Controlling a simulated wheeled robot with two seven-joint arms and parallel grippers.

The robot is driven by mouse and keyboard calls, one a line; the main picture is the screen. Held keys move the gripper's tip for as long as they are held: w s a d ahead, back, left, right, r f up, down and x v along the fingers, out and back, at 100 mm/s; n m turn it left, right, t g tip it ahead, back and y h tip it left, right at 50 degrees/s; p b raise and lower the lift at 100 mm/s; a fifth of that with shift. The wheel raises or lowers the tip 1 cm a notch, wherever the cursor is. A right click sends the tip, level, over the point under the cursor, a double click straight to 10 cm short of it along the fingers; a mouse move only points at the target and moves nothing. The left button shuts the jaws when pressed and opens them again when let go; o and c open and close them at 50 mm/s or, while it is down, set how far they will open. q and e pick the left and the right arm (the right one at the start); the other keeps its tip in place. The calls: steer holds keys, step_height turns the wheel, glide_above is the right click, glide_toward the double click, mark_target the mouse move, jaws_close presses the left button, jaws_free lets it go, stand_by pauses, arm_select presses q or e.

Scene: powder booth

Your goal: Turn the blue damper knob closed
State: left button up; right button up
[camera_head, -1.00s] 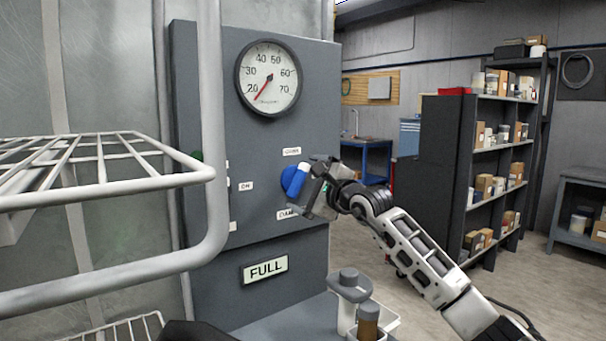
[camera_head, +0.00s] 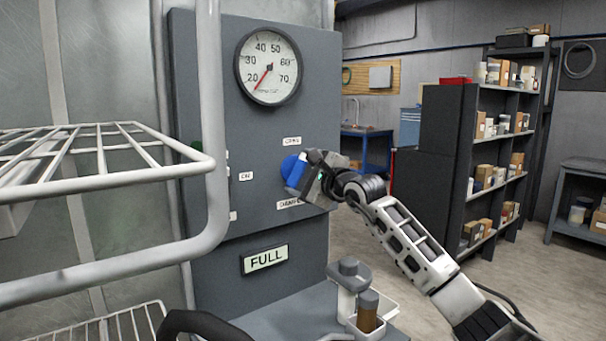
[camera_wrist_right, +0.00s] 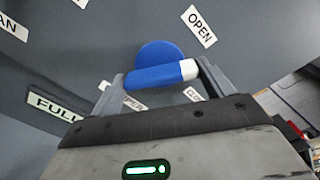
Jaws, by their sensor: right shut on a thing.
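The blue damper knob (camera_head: 290,168) is on the grey panel below the gauge. In the right wrist view it is a blue disc with a blue bar handle (camera_wrist_right: 155,76) that has a white end. My right gripper (camera_head: 309,178) is at the knob, coming from the right. In the wrist view its fingers (camera_wrist_right: 162,80) are shut on the handle, one at each end. The white end points right, below the OPEN label (camera_wrist_right: 199,27). A DAMPER label (camera_head: 289,204) sits under the knob; another label below the handle is partly hidden. My left gripper is not in view.
A round gauge (camera_head: 268,66) is above the knob, and a FULL sign (camera_head: 264,258) is below. A white wire rack (camera_head: 110,186) and its thick tube fill the left foreground. A tray with containers (camera_head: 366,312) stands below my right arm. Shelves (camera_head: 500,150) stand farther back.

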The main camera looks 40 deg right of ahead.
steer(key=shift+f+m+b, duration=0.1)
steer(key=shift+m+b, duration=0.2)
steer(key=shift+m, duration=0.2)
steer(key=m+b, duration=0.1)
steer(key=m, duration=0.1)
steer(key=shift+m, duration=1.6)
steer(key=m, duration=0.3)
steer(key=shift+m, duration=0.4)
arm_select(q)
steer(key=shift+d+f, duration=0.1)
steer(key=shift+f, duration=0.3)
arm_select(e)
steer(key=shift+m, duration=0.8)
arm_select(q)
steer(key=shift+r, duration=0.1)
